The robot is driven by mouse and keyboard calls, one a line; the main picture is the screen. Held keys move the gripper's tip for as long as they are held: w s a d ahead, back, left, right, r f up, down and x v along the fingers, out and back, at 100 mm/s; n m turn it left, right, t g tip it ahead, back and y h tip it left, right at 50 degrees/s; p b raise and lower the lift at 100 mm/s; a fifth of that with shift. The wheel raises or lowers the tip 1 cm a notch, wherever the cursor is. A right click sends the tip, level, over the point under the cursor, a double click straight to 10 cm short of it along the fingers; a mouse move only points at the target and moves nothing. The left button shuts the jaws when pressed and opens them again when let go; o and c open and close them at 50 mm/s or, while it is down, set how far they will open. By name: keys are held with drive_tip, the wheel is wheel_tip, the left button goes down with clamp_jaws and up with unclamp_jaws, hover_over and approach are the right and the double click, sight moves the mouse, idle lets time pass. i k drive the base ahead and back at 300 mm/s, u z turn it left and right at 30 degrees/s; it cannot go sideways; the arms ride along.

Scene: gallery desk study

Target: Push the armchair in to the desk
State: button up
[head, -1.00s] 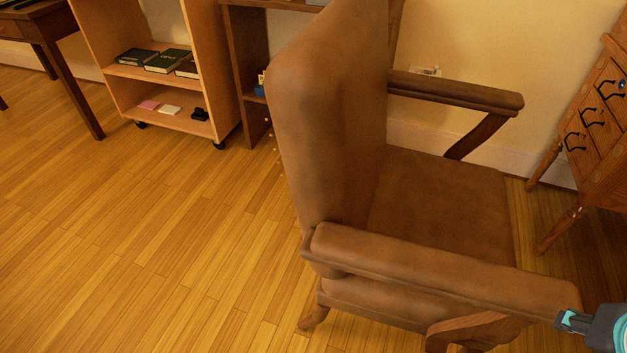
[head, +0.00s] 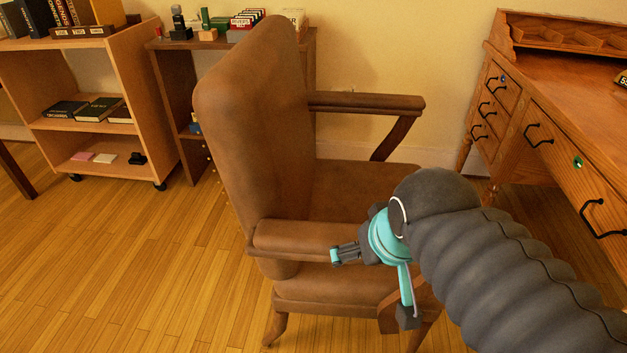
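The brown leather armchair (head: 250,130) stands upright in the middle of the head view, its back to the left and its seat facing the desk at the right. The wooden desk (head: 566,62) has drawers with black handles, and a strip of floor lies between it and the chair. My gripper (head: 338,256) is at the chair's near armrest (head: 290,238), its fingertips over or against the armrest's front part. I cannot tell whether they touch. One finger points left and another teal part hangs down. My arm hides part of the seat, the near armrest's front end and the floor in front.
A wheeled wooden shelf cart (head: 150,120) with books stands at the back left. A darker bookcase (head: 172,100) with stamps and boxes on top stands behind the chair. The plank floor (head: 120,270) at the left and front is clear.

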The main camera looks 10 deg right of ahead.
sight(252, 108)
drive_tip(key=u, duration=2.5)
drive_tip(key=i, duration=1.9)
drive_tip(key=z, duration=2.65)
